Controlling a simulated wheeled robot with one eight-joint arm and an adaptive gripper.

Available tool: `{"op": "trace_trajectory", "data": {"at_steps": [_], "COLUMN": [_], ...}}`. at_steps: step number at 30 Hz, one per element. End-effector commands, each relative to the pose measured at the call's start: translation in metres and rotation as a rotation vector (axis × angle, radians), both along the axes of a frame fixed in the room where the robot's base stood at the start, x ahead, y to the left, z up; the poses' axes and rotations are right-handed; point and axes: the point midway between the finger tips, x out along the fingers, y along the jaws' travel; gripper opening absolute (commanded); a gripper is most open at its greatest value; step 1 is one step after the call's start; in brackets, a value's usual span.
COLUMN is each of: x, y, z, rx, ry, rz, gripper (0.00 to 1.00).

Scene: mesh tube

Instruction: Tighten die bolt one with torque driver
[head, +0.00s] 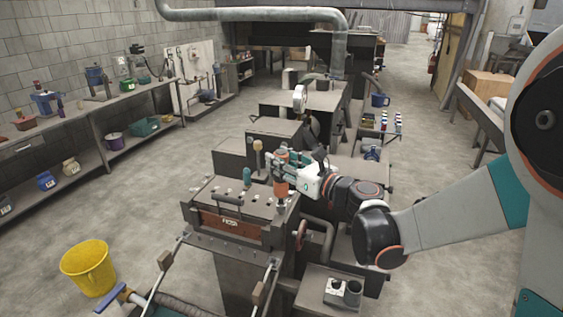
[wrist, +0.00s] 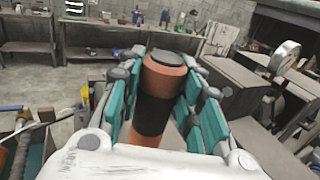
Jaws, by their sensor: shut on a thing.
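My gripper (head: 282,172) is shut around the torque driver (head: 281,187), an orange and black cylinder, over the right back part of the die block. In the wrist view the torque driver (wrist: 160,95) stands upright between the teal finger pads. Its lower end is hidden there by the gripper body. The die block (head: 232,226) is a dark plate with several bolts on top and a brown front panel. The driver's lower end is at the plate's right side; I cannot tell whether it touches a bolt, or which bolt is die bolt one.
A small stand with dark cups (head: 352,291) is at the front right. A yellow bucket (head: 88,267) stands on the floor left. A dial gauge (head: 299,98) stands behind.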

Motion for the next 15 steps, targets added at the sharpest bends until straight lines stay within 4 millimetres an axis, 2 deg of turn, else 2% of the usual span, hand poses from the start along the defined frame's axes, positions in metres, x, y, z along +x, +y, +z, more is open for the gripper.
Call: {"op": "trace_trajectory", "data": {"at_steps": [15], "x": [0.0001], "y": [0.0000], "z": [-0.0033], "rx": [0.001], "ry": [0.000], "rz": [0.000], "gripper": [0.04]}}
